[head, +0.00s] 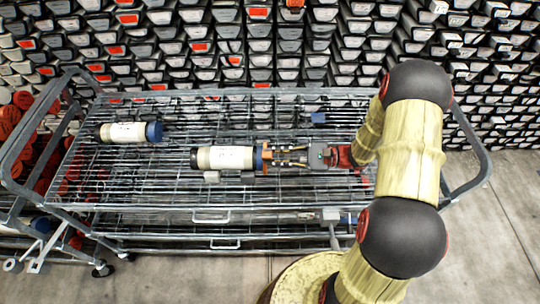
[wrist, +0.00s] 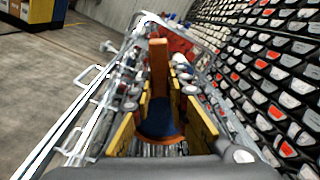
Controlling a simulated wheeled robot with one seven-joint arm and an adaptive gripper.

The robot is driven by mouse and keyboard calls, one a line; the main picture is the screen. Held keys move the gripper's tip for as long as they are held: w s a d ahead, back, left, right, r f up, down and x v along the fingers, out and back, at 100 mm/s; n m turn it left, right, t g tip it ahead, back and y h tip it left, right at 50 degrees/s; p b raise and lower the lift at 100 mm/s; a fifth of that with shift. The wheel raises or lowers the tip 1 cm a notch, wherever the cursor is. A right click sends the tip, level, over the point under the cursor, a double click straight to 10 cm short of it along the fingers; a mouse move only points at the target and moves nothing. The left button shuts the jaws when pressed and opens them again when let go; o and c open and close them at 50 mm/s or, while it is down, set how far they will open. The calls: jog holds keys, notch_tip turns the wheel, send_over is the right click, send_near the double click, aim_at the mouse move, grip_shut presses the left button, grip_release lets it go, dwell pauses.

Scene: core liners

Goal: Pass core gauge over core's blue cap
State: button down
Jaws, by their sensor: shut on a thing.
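A cream core liner (head: 222,158) lies on its side on the wire top of the cart, dark cap to the left and blue cap (head: 257,158) to the right. The orange-brown core gauge (head: 266,153) is at the blue-cap end. My gripper (head: 274,157) is shut on the gauge, coming from the right. In the wrist view the gauge (wrist: 158,68) stands upright between the yellow finger pads, its lower brown edge curving beneath the blue cap (wrist: 160,120). How far the gauge sits over the cap cannot be told.
Another cream core liner (head: 124,133) with a blue right end lies at the back left. Grey blocks (head: 212,177) sit by the nearer liner. A small blue item (head: 318,118) is behind my gripper. The cart's raised rail (head: 30,125) bounds the left; racks of cores fill the back.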

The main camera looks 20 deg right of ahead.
jog(key=shift+v, duration=2.9)
